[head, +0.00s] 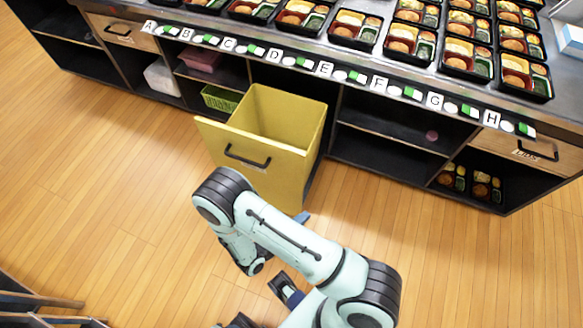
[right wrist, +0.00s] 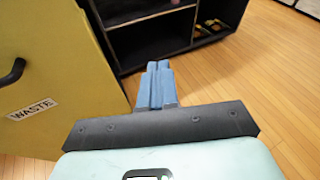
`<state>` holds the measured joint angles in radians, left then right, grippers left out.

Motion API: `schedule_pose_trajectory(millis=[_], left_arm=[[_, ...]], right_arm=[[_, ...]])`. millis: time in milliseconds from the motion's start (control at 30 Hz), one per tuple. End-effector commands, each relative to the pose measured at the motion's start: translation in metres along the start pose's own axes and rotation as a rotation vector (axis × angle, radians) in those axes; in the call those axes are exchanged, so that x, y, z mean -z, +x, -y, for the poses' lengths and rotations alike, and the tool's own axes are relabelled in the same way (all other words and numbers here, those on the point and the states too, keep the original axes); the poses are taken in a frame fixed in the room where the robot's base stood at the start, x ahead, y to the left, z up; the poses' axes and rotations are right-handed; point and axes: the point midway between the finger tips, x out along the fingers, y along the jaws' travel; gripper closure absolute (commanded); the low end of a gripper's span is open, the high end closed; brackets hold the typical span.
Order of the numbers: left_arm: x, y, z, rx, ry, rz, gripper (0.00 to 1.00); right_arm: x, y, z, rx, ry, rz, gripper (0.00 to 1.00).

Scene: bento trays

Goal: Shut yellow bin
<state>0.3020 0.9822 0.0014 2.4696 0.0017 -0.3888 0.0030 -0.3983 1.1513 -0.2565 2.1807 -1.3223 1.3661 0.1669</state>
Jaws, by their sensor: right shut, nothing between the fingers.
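The yellow bin (head: 285,165) is pulled out from under the counter, its open top showing an empty-looking inside. Its front panel has a black bar handle (head: 247,156). In the right wrist view, the yellow front panel (right wrist: 60,75) fills the left side with a WASTE label and part of the handle. My right gripper's blue fingertips (head: 302,217) show low by the bin's right side, partly hidden behind my arm. In the right wrist view, the fingers (right wrist: 157,84) are together and empty, just right of the panel's edge. I cannot make out my left gripper.
The counter (head: 345,62) carries several bento trays and a row of lettered labels. Dark open shelves (head: 385,150) lie right of the bin, with a green basket (head: 221,99) on its left. Wooden drawers (head: 122,31) are at both ends. The wooden floor (head: 120,170) before the bin is clear.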

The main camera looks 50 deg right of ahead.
Motion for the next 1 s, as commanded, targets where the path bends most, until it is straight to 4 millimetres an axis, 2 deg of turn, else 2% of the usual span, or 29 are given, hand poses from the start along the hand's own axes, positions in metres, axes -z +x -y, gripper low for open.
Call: schedule_pose_trajectory(millis=[33, 133, 233, 367, 467, 800, 1000], left_arm=[[-0.002, 0.005, 0.003, 0.002, -0.004, 0.006, 0.57], [-0.004, 0.009, 0.006, 0.005, -0.008, 0.012, 0.57], [-0.005, 0.011, 0.007, 0.007, -0.01, 0.015, 0.57], [-0.006, 0.011, 0.007, 0.007, -0.011, 0.017, 0.57], [-0.006, 0.009, 0.007, 0.007, -0.011, 0.018, 0.57], [-0.006, 0.005, 0.006, 0.007, -0.01, 0.017, 0.57], [-0.006, 0.003, 0.005, 0.007, -0.009, 0.017, 0.57]], right_arm=[[-0.009, -0.008, -0.025, -0.114, 0.007, 0.082, 1.0], [-0.029, -0.028, -0.06, -0.287, 0.033, 0.21, 1.0], [-0.041, -0.041, -0.078, -0.381, 0.056, 0.282, 1.0], [-0.048, -0.041, -0.087, -0.413, 0.065, 0.308, 1.0], [-0.053, -0.03, -0.091, -0.409, 0.066, 0.307, 1.0], [-0.074, 0.034, -0.117, -0.405, 0.065, 0.305, 1.0], [-0.084, 0.062, -0.13, -0.406, 0.064, 0.305, 1.0]])
